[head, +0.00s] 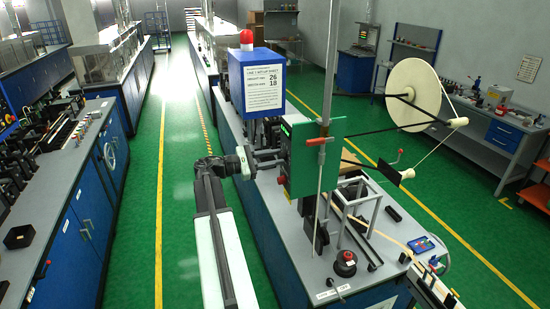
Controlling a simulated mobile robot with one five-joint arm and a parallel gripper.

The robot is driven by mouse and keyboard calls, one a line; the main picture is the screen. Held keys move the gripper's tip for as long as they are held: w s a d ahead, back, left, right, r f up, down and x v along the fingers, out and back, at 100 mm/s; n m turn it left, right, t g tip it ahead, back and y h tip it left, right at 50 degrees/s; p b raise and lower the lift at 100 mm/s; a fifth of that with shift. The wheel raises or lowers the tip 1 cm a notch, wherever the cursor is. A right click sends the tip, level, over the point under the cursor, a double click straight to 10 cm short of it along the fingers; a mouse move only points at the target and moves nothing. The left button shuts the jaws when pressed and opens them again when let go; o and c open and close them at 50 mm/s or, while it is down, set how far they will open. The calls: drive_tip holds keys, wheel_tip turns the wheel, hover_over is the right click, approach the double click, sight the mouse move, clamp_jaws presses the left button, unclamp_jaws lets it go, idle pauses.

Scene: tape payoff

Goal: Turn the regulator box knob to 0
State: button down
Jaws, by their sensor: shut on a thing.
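The regulator box (309,155) appears to be the upright green-faced box at the end of the workbench. A red button (283,180) sits low on its left side. My gripper (270,158) reaches in from the left, and its fingers point at the box's dark left side. The fingers are shut on a small part there, which looks to be the knob. The knob is mostly hidden by the fingers, and its setting cannot be read.
A white tape reel (412,93) on black arms stands right of the box. A thin upright rod (321,185) passes before it. A blue sign box with a red lamp (247,40) stands behind. A black base with a red knob (344,262) sits on the bench. Green floor lies left.

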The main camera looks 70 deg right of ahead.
idle(0.3)
drive_tip(key=c, duration=1.1)
unclamp_jaws()
drive_tip(key=v, duration=0.8)
